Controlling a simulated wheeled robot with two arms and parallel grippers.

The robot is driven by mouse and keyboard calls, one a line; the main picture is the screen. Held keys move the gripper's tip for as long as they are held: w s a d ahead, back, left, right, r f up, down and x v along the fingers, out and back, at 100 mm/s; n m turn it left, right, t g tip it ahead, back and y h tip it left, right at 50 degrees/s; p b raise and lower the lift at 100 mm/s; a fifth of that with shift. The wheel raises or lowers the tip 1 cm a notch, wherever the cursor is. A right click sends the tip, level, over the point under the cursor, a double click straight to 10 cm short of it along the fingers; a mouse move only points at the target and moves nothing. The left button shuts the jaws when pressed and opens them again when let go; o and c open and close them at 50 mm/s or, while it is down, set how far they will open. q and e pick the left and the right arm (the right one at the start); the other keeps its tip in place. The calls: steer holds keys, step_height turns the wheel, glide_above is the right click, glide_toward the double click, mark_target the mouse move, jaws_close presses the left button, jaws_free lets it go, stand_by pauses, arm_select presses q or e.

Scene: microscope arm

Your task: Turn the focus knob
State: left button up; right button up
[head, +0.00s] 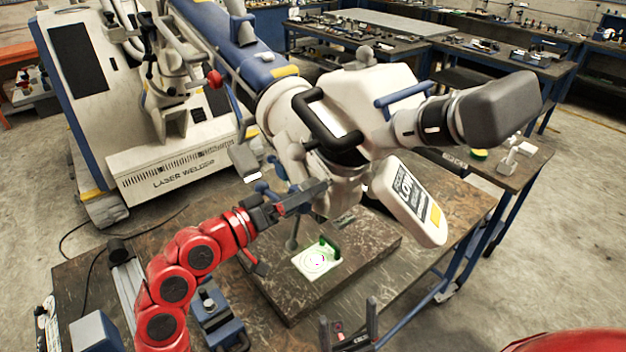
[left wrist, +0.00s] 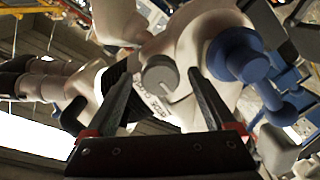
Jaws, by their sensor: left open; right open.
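The laser welder's microscope head (head: 365,95) is a cream body with a grey eyepiece and blue handles. In the left wrist view, a round grey knob (left wrist: 160,72) sits on the cream body, between and beyond my fingertips. It looks like the focus knob, though no label confirms this. A larger blue knob (left wrist: 236,52) is to its right. My left gripper (head: 318,188) is open beside the underside of the head; it also fills the lower left wrist view (left wrist: 160,85). I cannot tell whether it touches the knob. My right gripper (head: 348,322) is open and empty at the bottom.
A dark workbench (head: 440,265) holds a stone slab (head: 375,240) with a white and green plate (head: 317,261) under the head. A blue vise (head: 222,320) stands near my left arm. The welder cabinet (head: 175,165) is behind. Free bench surface lies right of the slab.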

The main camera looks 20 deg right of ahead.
arm_select(q)
steer(key=shift+x, duration=1.2)
steer(key=c, duration=1.4)
steer(key=shift+o, duration=0.2)
steer(key=shift+f, duration=0.15)
steer(key=m+b, duration=0.2)
steer(key=b, duration=0.3)
steer(key=m+b, duration=0.2)
steer(key=b, duration=0.3)
steer(key=m+b, duration=0.2)
steer(key=b, duration=0.3)
steer(key=shift+f+b, duration=0.3)
steer(key=shift+b, duration=0.1)
steer(key=shift+r+m+b, duration=0.1)
steer(key=shift+m+b, duration=0.3)
steer(key=shift+b, duration=0.25)
steer(key=shift+r+b, duration=0.2)
steer(key=shift+b, duration=0.15)
steer(key=shift+r, duration=0.1)
